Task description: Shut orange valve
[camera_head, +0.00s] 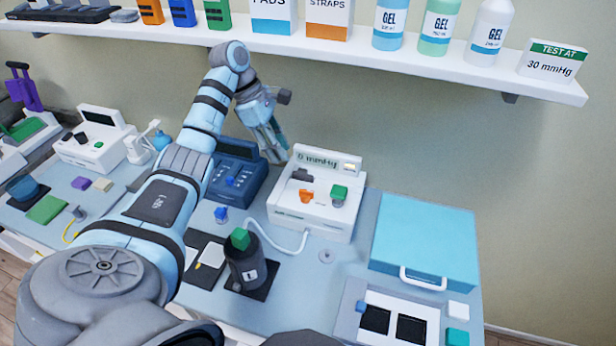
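The orange valve (306,196) is a small knob on the front of a white box-shaped device (312,222). A green knob (339,192) sits to its right on the same device. The device has a small display (318,158) that seems to read 0 mmHg. My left gripper (278,152) hangs behind and to the left of the device, pointing down, apart from the orange valve. It is seen from the side, so whether its fingers are open or shut is unclear. My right gripper is not in view.
A dark cylinder with a green top (247,268) stands in front, with a white tube to the device. A blue device (232,172) is left of it, a blue case (425,240) right. A shelf (430,65) with bottles and a 30 mmHg sign (553,62) runs above.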

